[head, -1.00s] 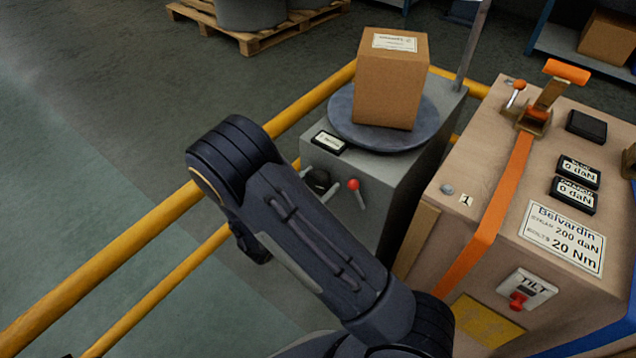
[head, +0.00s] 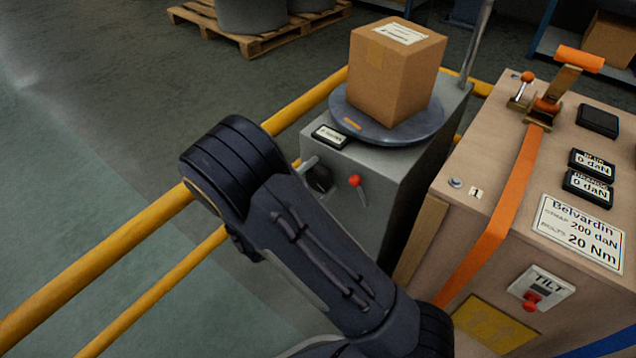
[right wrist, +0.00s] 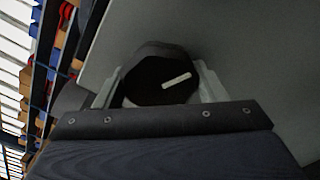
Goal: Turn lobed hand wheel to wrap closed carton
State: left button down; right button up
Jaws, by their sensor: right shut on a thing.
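The closed brown carton (head: 392,75) stands upright on a round grey turntable (head: 428,130) on top of a grey machine cabinet. The black lobed hand wheel (right wrist: 150,82) with a white pointer line sits on the cabinet's side. In the right wrist view my right gripper (right wrist: 160,88) has its two pale fingers on either side of the wheel and is shut on it. In the head view the wheel (head: 321,181) and gripper (head: 312,172) show only partly, behind my arm. My left gripper is not in view.
A red-knobbed lever (head: 356,184) sits just right of the wheel. A small display (head: 330,136) lies on the cabinet top. Yellow rails (head: 110,246) run along the left. A tan crate (head: 510,215) with an orange strap and TILT indicator stands close on the right.

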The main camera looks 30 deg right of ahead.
jog(key=shift+m+b, duration=0.65)
jog(key=shift+m, duration=0.65)
jog(key=o, duration=1)
jog(key=shift+a, duration=0.1)
jog(key=shift+s+a+r, duration=0.1)
jog(key=shift+a, duration=0.2)
jog(key=p+v, duration=0.2)
jog(key=v, duration=0.5)
